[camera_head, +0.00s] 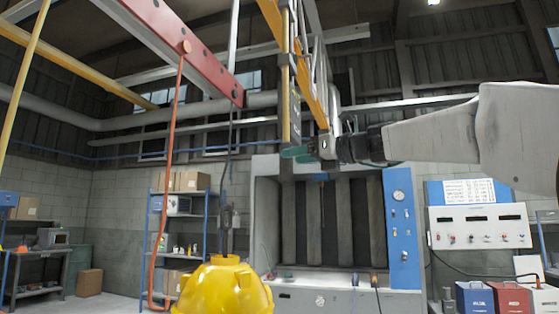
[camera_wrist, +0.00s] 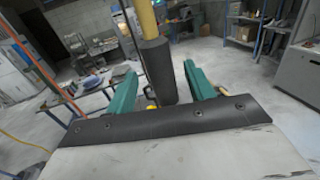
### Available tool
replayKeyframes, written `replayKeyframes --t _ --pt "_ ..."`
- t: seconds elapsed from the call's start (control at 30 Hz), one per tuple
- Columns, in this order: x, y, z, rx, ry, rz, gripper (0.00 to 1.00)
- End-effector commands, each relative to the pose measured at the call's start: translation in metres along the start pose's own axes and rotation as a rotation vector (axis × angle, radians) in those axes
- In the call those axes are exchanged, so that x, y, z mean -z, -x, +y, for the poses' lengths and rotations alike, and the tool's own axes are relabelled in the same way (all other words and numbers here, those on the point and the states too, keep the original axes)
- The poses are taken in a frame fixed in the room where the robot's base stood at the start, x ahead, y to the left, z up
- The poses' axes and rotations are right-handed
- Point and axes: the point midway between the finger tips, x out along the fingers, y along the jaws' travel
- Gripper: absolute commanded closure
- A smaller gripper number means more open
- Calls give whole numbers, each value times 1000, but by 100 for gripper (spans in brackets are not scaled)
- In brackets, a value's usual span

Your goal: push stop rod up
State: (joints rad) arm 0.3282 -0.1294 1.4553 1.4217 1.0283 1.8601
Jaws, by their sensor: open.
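The stop rod appears to be the upright yellow rod (camera_head: 285,100) hanging in front of the hood in the head view. In the wrist view, its yellow upper part (camera_wrist: 148,18) runs down into a thick dark grey cylinder (camera_wrist: 157,75). My gripper (camera_head: 298,153) is at the rod's lower end in the head view, with its green fingers pointing left. In the wrist view, my gripper (camera_wrist: 160,70) is open, with one finger on each side of the grey cylinder. Gaps show on both sides. I cannot tell whether anything touches its bottom end.
A yellow hood or hard hat shape (camera_head: 222,287) hangs low in front. A red overhead beam (camera_head: 175,38) carries an orange hose (camera_head: 170,150). A grey booth with a blue gauge panel (camera_head: 402,225) stands behind. A control panel (camera_head: 480,226) is on the right.

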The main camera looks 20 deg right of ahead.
Motion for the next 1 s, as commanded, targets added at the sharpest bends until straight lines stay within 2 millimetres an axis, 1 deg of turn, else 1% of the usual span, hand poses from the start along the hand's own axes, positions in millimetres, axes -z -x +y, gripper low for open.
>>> replayKeyframes --t 0.03,0.1,0.3,0.43,0.7,0.77,0.8,0.9,1.0 --pt "1 -10 0 -4 0 1 47" --pt "1 -22 0 -3 1 2 47" --pt "1 -48 0 -1 2 2 47" --pt "1 -55 -1 0 3 2 47" --pt "1 -57 -1 1 3 2 47" --pt "1 -57 -1 1 3 2 63" --pt "1 -57 -1 1 3 2 74" --pt "1 -56 -1 1 3 2 100" --pt "-1 -56 -1 1 4 1 100"
